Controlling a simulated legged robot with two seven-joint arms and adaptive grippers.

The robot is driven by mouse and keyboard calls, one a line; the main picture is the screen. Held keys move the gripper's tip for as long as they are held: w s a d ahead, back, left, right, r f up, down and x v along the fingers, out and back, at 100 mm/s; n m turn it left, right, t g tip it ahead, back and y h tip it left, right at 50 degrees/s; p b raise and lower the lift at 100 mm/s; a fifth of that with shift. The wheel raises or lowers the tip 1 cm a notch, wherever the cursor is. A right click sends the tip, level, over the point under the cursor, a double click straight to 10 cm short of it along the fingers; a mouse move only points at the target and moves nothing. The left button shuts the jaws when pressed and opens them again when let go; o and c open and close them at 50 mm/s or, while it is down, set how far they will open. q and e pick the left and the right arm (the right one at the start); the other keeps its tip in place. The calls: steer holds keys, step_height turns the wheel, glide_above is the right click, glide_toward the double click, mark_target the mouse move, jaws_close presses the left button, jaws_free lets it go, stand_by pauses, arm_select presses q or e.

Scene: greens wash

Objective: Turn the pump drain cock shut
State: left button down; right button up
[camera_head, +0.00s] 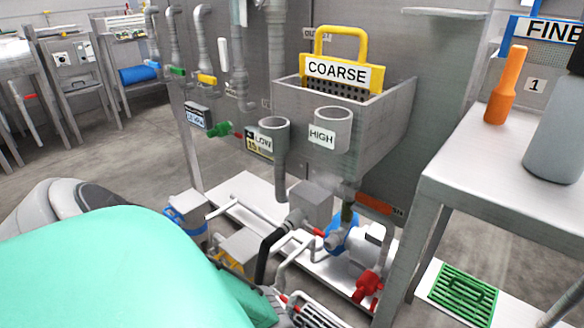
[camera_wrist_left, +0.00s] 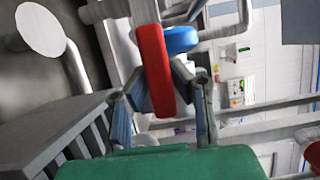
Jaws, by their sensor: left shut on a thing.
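A red handle (camera_wrist_left: 155,70) stands between the fingers of my left gripper (camera_wrist_left: 163,92) in the left wrist view. The gripper is shut on it, and I take it for the drain cock's handle. In the head view my left gripper (camera_head: 277,297) is low in front of the pump, mostly hidden behind my teal arm; a small red part (camera_head: 284,298) shows at it. The pump (camera_head: 345,238), with its blue body, sits on a white base plate behind. Whether the cock is open or shut cannot be told. My right gripper is not in view.
A larger red valve (camera_head: 366,286) stands to the right of the gripper. White pipes (camera_head: 295,255) and a black hose (camera_head: 268,250) run close by.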

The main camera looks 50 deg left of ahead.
arm_select(q)
steer(key=shift+s+d+f, duration=0.2)
steer(key=shift+s+f, duration=0.1)
steer(key=c, duration=1.4)
jaws_free()
steer(key=shift+w+a, duration=0.1)
steer(key=shift+r, duration=0.1)
steer(key=v, duration=1.2)
